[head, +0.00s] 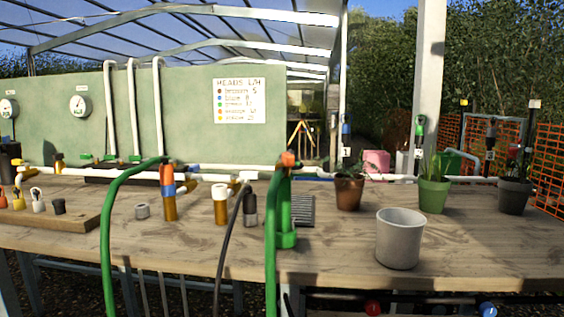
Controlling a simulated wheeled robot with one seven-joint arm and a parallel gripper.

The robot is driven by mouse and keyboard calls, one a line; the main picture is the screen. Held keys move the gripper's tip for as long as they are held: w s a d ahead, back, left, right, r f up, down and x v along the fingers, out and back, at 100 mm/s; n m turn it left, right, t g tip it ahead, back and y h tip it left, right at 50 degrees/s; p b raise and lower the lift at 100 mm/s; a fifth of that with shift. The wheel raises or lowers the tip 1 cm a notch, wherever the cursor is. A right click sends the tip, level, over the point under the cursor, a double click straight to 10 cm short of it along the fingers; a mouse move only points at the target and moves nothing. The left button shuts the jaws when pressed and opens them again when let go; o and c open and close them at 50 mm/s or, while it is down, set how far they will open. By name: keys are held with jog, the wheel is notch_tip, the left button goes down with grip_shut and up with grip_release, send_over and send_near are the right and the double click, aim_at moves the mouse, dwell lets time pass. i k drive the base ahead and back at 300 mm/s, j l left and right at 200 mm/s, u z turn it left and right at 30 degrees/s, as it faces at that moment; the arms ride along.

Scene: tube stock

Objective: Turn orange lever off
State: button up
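An orange part that looks like a lever (289,160) sits on top of a green upright fitting (287,215) near the middle of the table. It is small, and I cannot tell which way its handle is turned. A green hose (271,240) runs down from the top of this fitting past the table's front edge. Further left, an orange and blue collar (167,177) sits on a brass-coloured upright (169,207), with another green hose (106,230) arching from it. My gripper is not in view.
A wooden table (335,255) spans the view. A grey pot (400,238) stands right of the green fitting, with potted plants (434,190) behind. A dark hose (226,245) hangs over the front edge. A wooden block with small fittings (85,220) lies left.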

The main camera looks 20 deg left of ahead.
aim_at(287, 159)
jog(key=j+u, duration=0.1)
jog(key=u, duration=0.3)
jog(key=i+u, duration=0.15)
jog(key=u, duration=0.2)
jog(key=i+j+u, duration=0.1)
jog(key=u, duration=0.3)
jog(key=i+u, duration=0.1)
jog(key=u, duration=0.25)
